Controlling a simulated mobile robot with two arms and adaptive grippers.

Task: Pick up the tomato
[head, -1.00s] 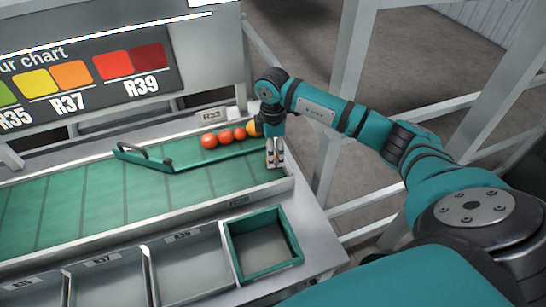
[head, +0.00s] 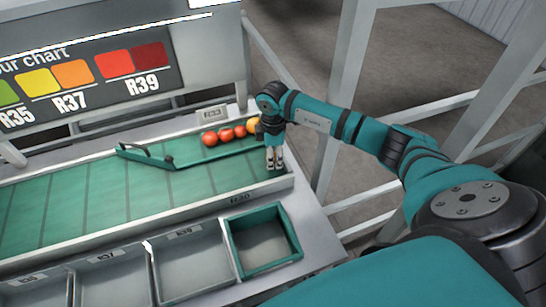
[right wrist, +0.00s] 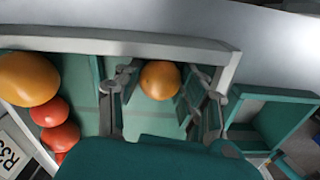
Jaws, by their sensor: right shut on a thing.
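An orange tomato (right wrist: 160,80) sits between the two fingers of my right gripper (right wrist: 160,100) in the right wrist view. In the head view my right gripper (head: 274,160) points down at the right end of the green belt (head: 105,195), shut on this tomato, which is mostly hidden there by the fingers. A row of red tomatoes (head: 226,134) with a yellow-orange one (head: 253,125) at its right end lies behind the gripper. My left gripper is not in view.
A teal guide bar (head: 145,156) lies across the belt, left of the gripper. A teal-rimmed empty crate (head: 272,270) and grey bins (head: 155,272) stand along the front. A colour chart (head: 85,80) and an R33 sign (head: 213,113) stand behind. White frame posts (head: 345,75) rise at the right.

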